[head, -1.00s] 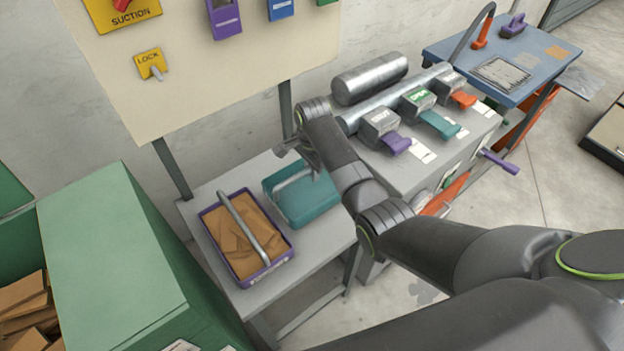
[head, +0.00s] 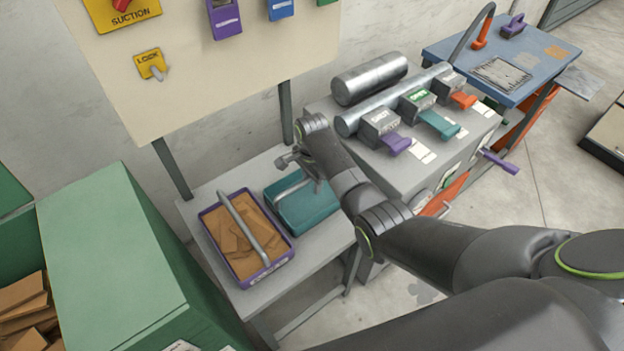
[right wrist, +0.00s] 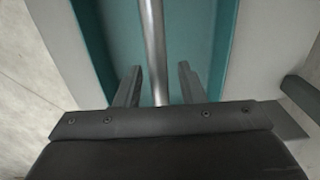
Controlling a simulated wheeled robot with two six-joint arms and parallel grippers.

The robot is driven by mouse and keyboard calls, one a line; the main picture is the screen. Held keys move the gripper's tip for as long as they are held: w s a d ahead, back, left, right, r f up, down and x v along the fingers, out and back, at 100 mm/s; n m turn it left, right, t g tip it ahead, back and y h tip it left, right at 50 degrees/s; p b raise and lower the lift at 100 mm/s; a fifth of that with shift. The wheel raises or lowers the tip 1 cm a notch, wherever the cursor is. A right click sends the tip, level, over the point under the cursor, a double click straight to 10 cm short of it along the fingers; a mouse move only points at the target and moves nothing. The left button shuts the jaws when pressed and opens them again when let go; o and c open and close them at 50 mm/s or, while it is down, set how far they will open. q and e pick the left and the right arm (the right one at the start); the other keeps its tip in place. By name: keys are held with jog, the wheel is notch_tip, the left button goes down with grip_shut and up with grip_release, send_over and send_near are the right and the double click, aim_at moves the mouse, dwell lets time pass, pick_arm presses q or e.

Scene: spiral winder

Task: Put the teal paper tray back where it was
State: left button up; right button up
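The teal paper tray (head: 307,209) sits on the grey bench beside the purple tray, with a metal bar handle (head: 291,188) across its top. My right gripper (head: 302,172) is at the far end of this handle, with my right arm reaching over from the right and covering part of the tray's right side. In the right wrist view the two fingers (right wrist: 158,85) are open, one on each side of the bar handle (right wrist: 153,45), with gaps showing. The teal tray's inside (right wrist: 110,35) lies beneath them and looks empty. My left gripper is not in view.
The purple tray (head: 207,222) holding brown paper stands to the left on the grey bench (head: 325,240). A green cabinet (head: 110,250) is at the left. The grey winder with rollers (head: 370,78) and coloured levers stands to the right. A panel (head: 220,70) hangs behind.

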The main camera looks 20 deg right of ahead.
notch_tip(320, 180, up, 12)
jog(key=shift+r, duration=0.15)
dwell(0.6)
dwell(0.3)
